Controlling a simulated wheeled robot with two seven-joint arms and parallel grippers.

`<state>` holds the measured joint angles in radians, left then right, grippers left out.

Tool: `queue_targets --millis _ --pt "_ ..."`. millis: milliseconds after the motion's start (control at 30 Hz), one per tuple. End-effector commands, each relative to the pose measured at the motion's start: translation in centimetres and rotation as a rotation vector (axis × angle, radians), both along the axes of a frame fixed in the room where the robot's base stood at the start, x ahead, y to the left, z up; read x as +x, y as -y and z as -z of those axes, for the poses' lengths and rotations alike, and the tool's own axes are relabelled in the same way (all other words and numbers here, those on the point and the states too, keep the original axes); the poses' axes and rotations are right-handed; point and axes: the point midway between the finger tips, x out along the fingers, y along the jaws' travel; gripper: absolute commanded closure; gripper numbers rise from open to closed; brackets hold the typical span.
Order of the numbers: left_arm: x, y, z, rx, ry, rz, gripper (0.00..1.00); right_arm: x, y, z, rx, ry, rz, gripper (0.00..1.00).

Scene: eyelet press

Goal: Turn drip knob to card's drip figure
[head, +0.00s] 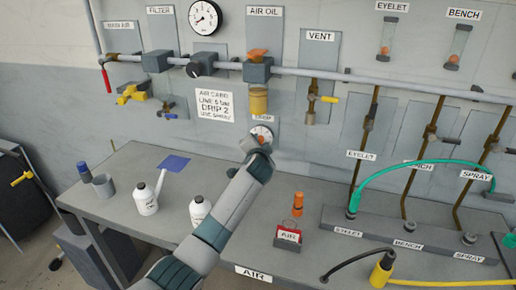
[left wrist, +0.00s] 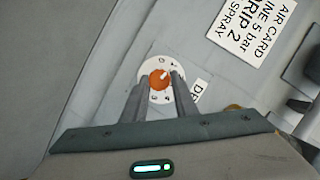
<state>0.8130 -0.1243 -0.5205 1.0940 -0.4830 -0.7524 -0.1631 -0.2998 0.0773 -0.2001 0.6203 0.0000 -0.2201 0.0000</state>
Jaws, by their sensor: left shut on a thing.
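The drip knob (left wrist: 160,80) is orange and sits on a white numbered dial (left wrist: 146,76) in the left wrist view. A pale mark on it points to the upper right there; the figure it meets is too small to tell. My left gripper (left wrist: 159,88) has one finger on each side of the knob and is shut on it. In the head view my left gripper (head: 257,143) covers most of the dial (head: 263,131) under the oil bowl. The air card (head: 214,105) reads line 5 bar, drip 2, spray; it also shows in the left wrist view (left wrist: 257,30). My right gripper is out of view.
The air oil unit (head: 257,70) with its amber bowl (head: 258,100) hangs above the dial. White bottles (head: 147,198) and an orange-topped item (head: 298,205) stand on the grey bench (head: 130,165). A green hose (head: 420,165) loops at right.

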Motion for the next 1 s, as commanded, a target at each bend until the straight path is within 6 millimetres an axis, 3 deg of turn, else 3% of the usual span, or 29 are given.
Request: queue_targets --millis 300,700,833,1000 --pt "-0.1 0.3 0.8 0.283 0.093 0.001 0.96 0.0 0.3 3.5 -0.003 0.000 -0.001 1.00" --pt "-0.1 0.3 0.8 0.555 0.180 0.001 0.96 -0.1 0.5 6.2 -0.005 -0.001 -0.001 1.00" --pt "-0.1 0.3 0.8 0.597 0.193 0.001 0.96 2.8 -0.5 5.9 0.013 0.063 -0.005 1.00" --pt "-0.1 0.3 0.7 0.622 0.201 0.001 0.96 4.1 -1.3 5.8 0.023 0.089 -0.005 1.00"
